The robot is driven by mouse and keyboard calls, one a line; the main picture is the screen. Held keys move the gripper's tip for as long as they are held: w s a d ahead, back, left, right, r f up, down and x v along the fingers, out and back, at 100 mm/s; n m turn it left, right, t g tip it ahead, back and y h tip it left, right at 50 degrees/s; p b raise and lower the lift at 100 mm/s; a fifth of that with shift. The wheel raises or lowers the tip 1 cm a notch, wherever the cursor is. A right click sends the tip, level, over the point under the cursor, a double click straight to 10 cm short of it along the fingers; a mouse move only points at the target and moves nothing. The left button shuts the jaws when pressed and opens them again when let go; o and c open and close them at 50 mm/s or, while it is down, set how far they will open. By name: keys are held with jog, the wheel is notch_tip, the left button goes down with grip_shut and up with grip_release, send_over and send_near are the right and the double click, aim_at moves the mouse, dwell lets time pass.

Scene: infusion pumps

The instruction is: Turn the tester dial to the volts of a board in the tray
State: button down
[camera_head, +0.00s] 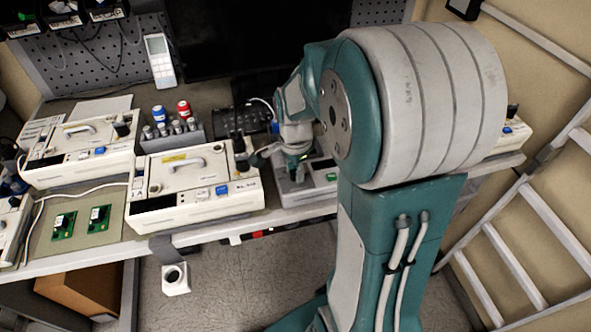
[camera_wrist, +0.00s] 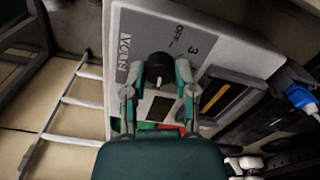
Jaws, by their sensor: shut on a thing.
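The tester (camera_wrist: 215,45) is a light grey box printed with VOLTS, OFF and a 3; in the head view its grey panel (camera_head: 318,183) is partly hidden by my arm. Its black round dial (camera_wrist: 158,68) sits between my two fingertips. My gripper (camera_wrist: 158,76) is shut on the dial, one finger on each side; it also shows in the head view (camera_head: 297,166). A pale pointer line shows on the dial, but its setting is too small to read. Two green boards (camera_head: 63,225) (camera_head: 98,218) lie apart on an olive surface at the left; their markings are unreadable.
A white pump (camera_head: 195,188) stands just left of the tester, another (camera_head: 78,150) farther left. A grey rack of cylinders (camera_head: 173,138) stands behind. In the wrist view, a dark framed window (camera_wrist: 220,96) and green and red patches (camera_wrist: 145,126) are near my fingers.

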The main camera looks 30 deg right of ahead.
aim_at(294, 173)
jog(key=shift+a+f, duration=0.1)
jog(key=shift+c, duration=2)
grip_release()
notch_tip(294, 173, up, 12)
jog(key=shift+a, duration=0.1)
jog(key=s+a+r+n+t, duration=0.3)
jog(key=s+a+n, duration=0.7)
jog(key=n, duration=0.7)
jog(key=s+t, duration=0.2)
jog(key=shift+s+a+t, duration=0.3)
jog(key=shift+s, duration=0.1)
